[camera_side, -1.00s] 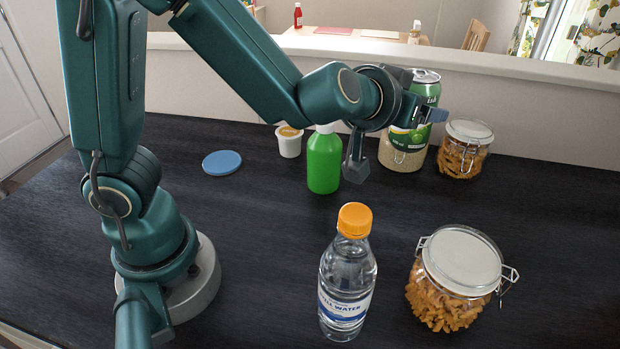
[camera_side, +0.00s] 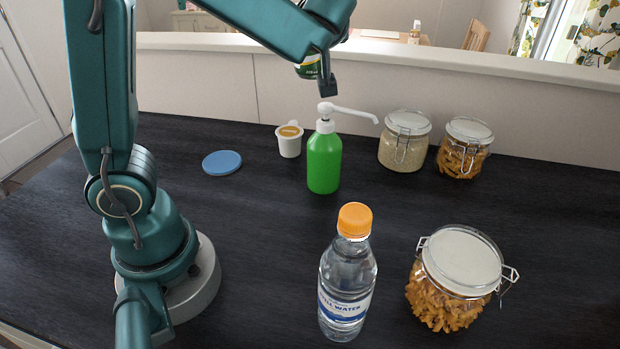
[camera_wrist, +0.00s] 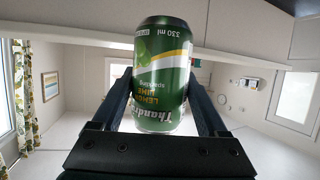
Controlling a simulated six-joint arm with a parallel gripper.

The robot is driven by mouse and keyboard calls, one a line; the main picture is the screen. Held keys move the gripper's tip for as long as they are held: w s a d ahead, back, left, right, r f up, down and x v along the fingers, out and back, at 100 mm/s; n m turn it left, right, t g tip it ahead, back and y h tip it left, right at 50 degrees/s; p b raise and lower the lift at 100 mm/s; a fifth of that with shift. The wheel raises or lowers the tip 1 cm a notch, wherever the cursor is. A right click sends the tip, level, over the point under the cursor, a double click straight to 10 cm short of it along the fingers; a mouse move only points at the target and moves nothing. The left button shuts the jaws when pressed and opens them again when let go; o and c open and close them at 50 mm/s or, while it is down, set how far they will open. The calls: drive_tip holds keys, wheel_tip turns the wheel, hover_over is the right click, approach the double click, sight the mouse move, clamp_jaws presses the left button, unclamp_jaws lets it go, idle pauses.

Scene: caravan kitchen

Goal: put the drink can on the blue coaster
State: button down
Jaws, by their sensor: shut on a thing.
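The green drink can (camera_wrist: 162,75) is between the two fingers of my gripper (camera_wrist: 163,105) in the wrist view, and the gripper is shut on it. In the side view only the can's lower part (camera_side: 310,68) shows, high above the counter, behind my arm; the rest is hidden. My gripper (camera_side: 328,82) is partly hidden there too, with one dark finger visible above the green pump bottle. The blue coaster (camera_side: 222,162) lies flat and empty on the dark counter, left of the pump bottle and well below and left of the can.
A green pump bottle (camera_side: 323,160) with a white spout stands below my gripper, with a small white cup (camera_side: 289,140) beside it. Two jars (camera_side: 404,142) (camera_side: 464,149) stand at the back right. A water bottle (camera_side: 346,275) and a large jar (camera_side: 455,280) stand in front.

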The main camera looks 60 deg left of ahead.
drive_tip(key=s+a+n+g+y, duration=0.2)
drive_tip(key=s+a+n+g, duration=0.35)
drive_tip(key=s+a, duration=0.25)
drive_tip(key=n+g+h, duration=0.1)
drive_tip(key=n+g, duration=0.3)
drive_tip(key=g, duration=0.1)
hover_over(233, 162)
drive_tip(key=shift+m, duration=0.25)
drive_tip(key=shift+f, duration=10.15)
drive_tip(key=shift+f, duration=0.2)
unclamp_jaws()
drive_tip(key=shift+r, duration=0.1)
